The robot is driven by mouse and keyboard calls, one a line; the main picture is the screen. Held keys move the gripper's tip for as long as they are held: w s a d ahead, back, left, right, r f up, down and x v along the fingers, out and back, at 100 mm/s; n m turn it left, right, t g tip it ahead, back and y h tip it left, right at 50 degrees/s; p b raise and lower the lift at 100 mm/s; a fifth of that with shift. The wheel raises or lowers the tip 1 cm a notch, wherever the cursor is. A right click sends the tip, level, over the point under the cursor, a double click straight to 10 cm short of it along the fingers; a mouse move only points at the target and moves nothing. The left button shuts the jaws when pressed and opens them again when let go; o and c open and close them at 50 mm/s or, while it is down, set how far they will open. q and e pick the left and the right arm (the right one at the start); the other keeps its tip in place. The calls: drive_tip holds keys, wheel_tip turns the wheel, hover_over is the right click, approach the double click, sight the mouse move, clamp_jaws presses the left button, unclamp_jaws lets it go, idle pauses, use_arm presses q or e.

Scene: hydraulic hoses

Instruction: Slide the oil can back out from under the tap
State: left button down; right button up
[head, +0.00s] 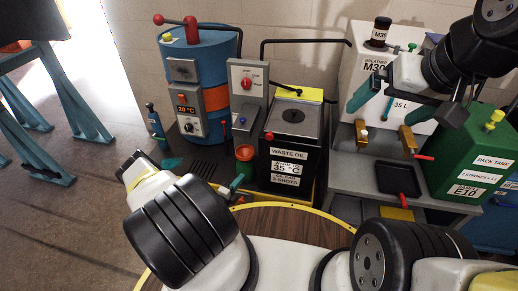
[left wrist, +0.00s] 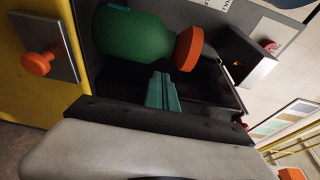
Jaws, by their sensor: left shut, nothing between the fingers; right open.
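In the left wrist view, the oil can appears as a green rounded body (left wrist: 133,38) with an orange flared top (left wrist: 188,49), in front of a dark recess. My left gripper's teal fingers (left wrist: 163,92) are together and empty, just beside the can. I cannot tell whether they touch it. My right gripper (head: 406,105) is open and empty in front of the white box.
A blue heater tank (head: 200,70) stands left of the grey panel (head: 247,92) with a red knob. The black waste oil box (head: 290,150) is right of the cup. A green sample tank (head: 478,150) stands far right. A round wooden table (head: 285,222) is in front.

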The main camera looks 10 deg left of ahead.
sight(252, 170)
use_arm(q)
drive_tip(key=x, duration=0.9)
drive_tip(key=shift+w+d, duration=0.15)
drive_tip(key=shift+w, duration=0.2)
